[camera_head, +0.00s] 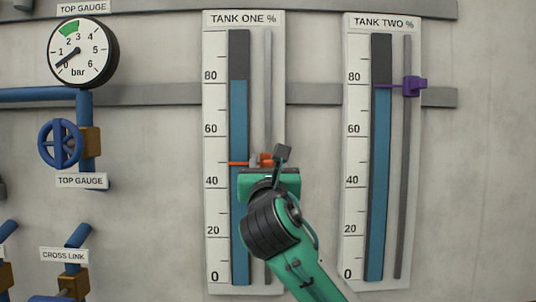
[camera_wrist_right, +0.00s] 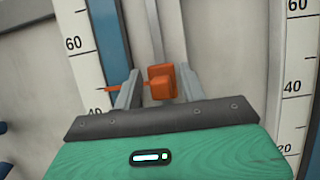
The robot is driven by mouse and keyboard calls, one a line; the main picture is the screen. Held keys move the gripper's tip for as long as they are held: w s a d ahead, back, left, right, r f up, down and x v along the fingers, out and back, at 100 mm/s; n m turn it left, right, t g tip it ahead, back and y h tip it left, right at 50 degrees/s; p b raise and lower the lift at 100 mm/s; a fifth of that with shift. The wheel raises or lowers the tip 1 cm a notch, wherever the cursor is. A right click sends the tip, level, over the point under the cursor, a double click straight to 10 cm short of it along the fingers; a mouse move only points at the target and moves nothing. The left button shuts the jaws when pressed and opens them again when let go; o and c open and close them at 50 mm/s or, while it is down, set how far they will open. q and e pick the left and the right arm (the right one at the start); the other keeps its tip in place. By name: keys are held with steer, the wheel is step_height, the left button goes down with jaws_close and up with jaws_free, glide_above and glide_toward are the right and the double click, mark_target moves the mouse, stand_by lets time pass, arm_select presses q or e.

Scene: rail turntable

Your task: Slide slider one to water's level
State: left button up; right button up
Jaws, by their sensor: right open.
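Slider one is the orange slider (camera_head: 266,158) on the grey rail of the TANK ONE gauge (camera_head: 216,200). Its orange pointer reads a little above 45. The blue water column (camera_head: 239,120) in that gauge tops out just below 80, well above the pointer. My right gripper (camera_wrist_right: 158,88) is open, with one finger on each side of the orange slider (camera_wrist_right: 160,80) in the wrist view; contact cannot be told. In the head view my green right hand partly covers the slider and rail. My left gripper is not in view.
The TANK TWO gauge (camera_head: 354,215) stands to the right, with a purple slider (camera_head: 413,86) near 80. A dial gauge (camera_head: 82,52), a blue valve wheel (camera_head: 60,144) and blue pipes are at the left. The rail above slider one (camera_head: 268,90) is clear.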

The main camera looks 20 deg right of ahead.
steer(key=shift+w+d, duration=0.15)
steer(key=shift+w, duration=0.1)
steer(key=shift+s, duration=0.1)
steer(key=c, duration=0.4)
jaws_close()
steer(key=shift+r, duration=0.3)
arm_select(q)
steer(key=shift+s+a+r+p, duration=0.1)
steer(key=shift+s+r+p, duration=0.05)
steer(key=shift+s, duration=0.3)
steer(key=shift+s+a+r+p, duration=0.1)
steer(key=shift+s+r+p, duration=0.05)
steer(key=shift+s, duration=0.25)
arm_select(e)
step_height(320, 180, up, 18)
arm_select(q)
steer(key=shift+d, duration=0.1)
arm_select(e)
steer(key=shift+o, duration=2)
jaws_free()
